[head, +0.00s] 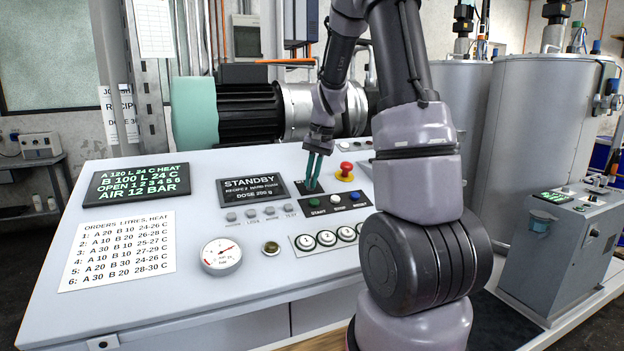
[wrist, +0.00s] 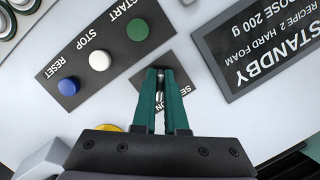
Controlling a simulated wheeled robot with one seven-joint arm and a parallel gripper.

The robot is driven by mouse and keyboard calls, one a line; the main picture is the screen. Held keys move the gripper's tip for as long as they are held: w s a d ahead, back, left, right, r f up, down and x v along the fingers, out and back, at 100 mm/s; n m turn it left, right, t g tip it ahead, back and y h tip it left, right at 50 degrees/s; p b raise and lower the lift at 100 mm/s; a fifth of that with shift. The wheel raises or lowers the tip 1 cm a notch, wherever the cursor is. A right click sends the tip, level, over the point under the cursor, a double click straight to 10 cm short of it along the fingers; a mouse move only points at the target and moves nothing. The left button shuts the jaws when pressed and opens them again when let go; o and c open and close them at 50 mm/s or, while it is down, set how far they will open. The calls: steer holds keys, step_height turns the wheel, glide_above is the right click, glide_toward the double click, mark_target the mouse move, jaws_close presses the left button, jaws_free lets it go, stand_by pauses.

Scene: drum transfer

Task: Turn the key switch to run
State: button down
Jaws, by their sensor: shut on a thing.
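My gripper (head: 314,170) reaches down to the sloped console, with its green fingers at a small dark plate between the display and the red stop button. In the wrist view my gripper (wrist: 161,76) is shut on the key of the key switch, a small grey metal piece between the fingertips. The key switch's dark plate (wrist: 130,92) carries white lettering, partly hidden by the fingers. The key's exact angle cannot be made out. The display (head: 252,189) reads STANDBY, recipe 2, dose 200 g.
Green START, white STOP and blue RESET buttons (wrist: 98,60) sit close beside the fingers. A red mushroom button (head: 346,168) on a yellow base is just right of them.

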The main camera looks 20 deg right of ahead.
steer(key=shift+r+m, duration=0.1)
steer(key=shift+m, duration=0.6)
steer(key=c, duration=1)
jaws_free()
steer(key=shift+o, duration=0.2)
steer(key=v, duration=1)
steer(key=shift+s+d+r, duration=0.15)
steer(key=shift+r, duration=0.15)
